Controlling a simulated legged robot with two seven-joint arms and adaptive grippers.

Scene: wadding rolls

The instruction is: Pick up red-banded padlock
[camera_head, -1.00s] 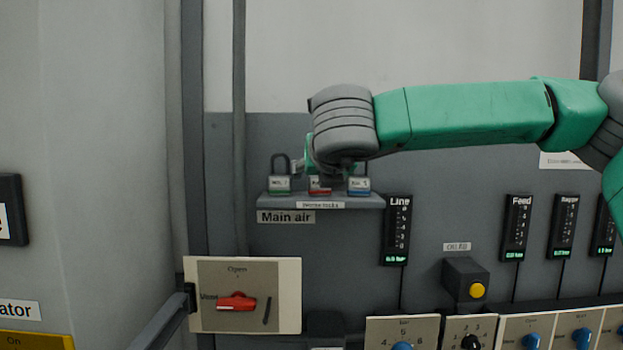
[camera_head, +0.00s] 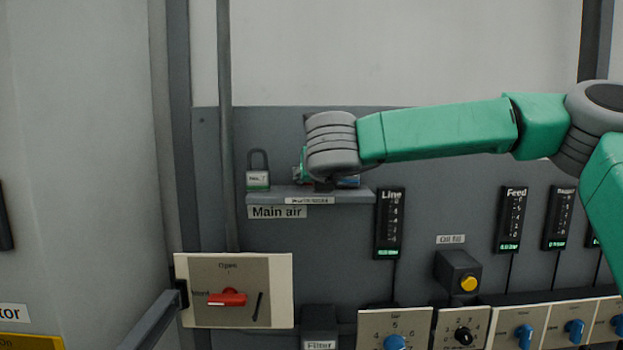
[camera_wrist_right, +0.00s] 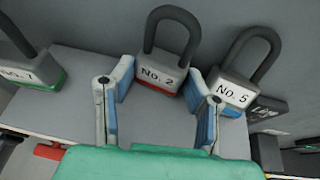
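The red-banded padlock (camera_wrist_right: 166,70), labelled No. 2, stands upright on the small shelf with a dark shackle, in the right wrist view. My right gripper (camera_wrist_right: 160,88) is open in front of it, with one finger to each side of its lower body. I cannot tell whether the fingers touch it. The right finger is very near the blue-banded No. 5 padlock (camera_wrist_right: 233,92). In the head view my right gripper (camera_head: 304,170) is at the shelf, and my wrist hides most of the red-banded padlock. My left gripper is not in view.
The green-banded padlock (camera_head: 258,172) stands at the shelf's left end, and also shows in the wrist view (camera_wrist_right: 34,72). The shelf (camera_head: 350,196) juts from the grey panel above the Main air label (camera_head: 277,212). A red-handled switch plate (camera_head: 236,290) is below.

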